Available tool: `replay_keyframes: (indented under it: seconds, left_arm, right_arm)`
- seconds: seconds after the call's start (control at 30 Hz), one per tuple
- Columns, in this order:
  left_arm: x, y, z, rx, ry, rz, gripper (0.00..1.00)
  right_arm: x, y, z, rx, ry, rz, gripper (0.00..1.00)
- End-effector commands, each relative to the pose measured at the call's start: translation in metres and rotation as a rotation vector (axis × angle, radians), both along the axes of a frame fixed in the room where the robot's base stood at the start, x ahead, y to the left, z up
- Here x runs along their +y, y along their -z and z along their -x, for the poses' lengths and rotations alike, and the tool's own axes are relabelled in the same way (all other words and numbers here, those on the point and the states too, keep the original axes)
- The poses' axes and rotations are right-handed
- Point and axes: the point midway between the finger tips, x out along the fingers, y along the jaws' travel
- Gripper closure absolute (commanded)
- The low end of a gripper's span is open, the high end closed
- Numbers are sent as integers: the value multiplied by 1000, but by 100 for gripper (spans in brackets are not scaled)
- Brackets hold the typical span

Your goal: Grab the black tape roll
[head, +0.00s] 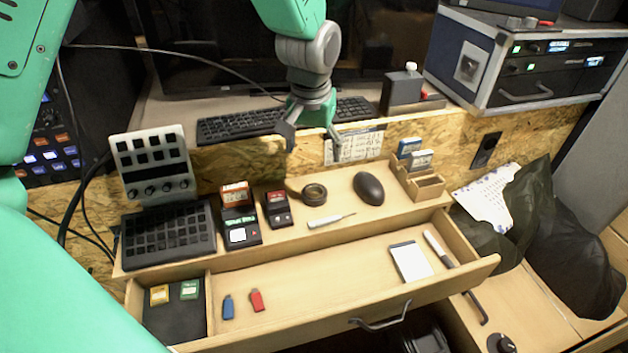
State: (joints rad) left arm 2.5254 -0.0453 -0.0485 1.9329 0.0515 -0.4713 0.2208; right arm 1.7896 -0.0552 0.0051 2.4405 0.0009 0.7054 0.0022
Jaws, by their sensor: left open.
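The black tape roll (314,195) lies flat on the wooden ledge, between a small black and red device and a dark mouse, with a loose tail toward its left. My left gripper (315,146) hangs from the top of the head view, above and behind the tape roll. Its fingers point down, spread apart, with nothing between them. It is clear of the roll. My right gripper is not in the head view.
The dark mouse (369,188) and a thin screwdriver (331,221) lie close to the roll. A keyboard (240,124) is behind the gripper. An open drawer (300,281) in front holds a notepad and two USB sticks. A button panel (152,163) stands left.

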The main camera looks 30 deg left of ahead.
Motion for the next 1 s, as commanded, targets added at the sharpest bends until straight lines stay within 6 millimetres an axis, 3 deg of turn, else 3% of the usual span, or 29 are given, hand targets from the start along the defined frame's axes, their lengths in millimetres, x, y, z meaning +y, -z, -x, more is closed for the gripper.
replay_keyframes:
  seconds: [0.33, 1.0]
  left_arm:
    - [10, 71, -10, 8, 0, 11, 29]
    - [10, 136, -16, 3, 1, 7, 29]
  right_arm:
    - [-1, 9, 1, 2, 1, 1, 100]
    - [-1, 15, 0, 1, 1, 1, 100]
